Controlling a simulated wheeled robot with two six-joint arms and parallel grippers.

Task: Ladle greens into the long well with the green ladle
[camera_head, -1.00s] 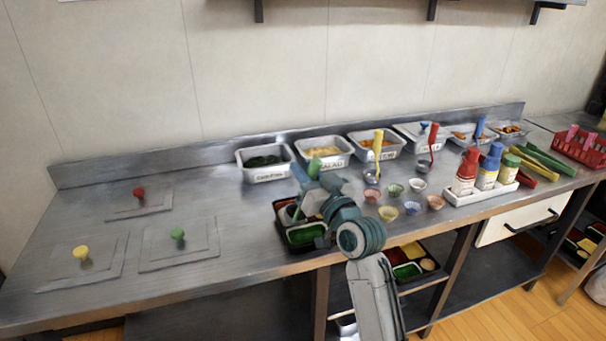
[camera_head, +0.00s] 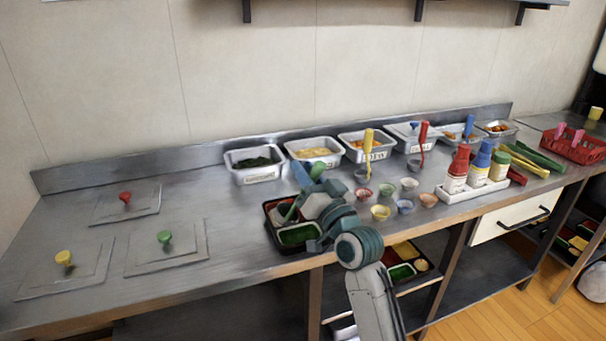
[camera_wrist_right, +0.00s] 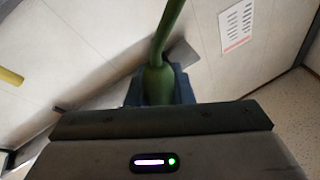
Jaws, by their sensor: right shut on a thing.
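My right gripper (camera_head: 306,178) is shut on the green ladle (camera_head: 317,170). In the right wrist view, the ladle's handle (camera_wrist_right: 158,85) is between the fingers. In the head view, a thin green shaft slants down toward the bento tray (camera_head: 273,236); the ladle's bowl cannot be made out. The tray is dark, near the counter's front edge, and partly hidden by my right gripper and wrist. Its front well (camera_head: 298,234) looks green inside. Dark greens fill a labelled white tub (camera_head: 255,176) behind and left of the tray. My left gripper is out of view.
More food tubs (camera_head: 314,164) line the back, several with coloured handles. Small bowls (camera_head: 381,213) and a bottle caddy (camera_head: 473,190) stand right of my arm. Lids with red, green and yellow knobs (camera_head: 164,238) lie at left. The counter between lids and tray is clear.

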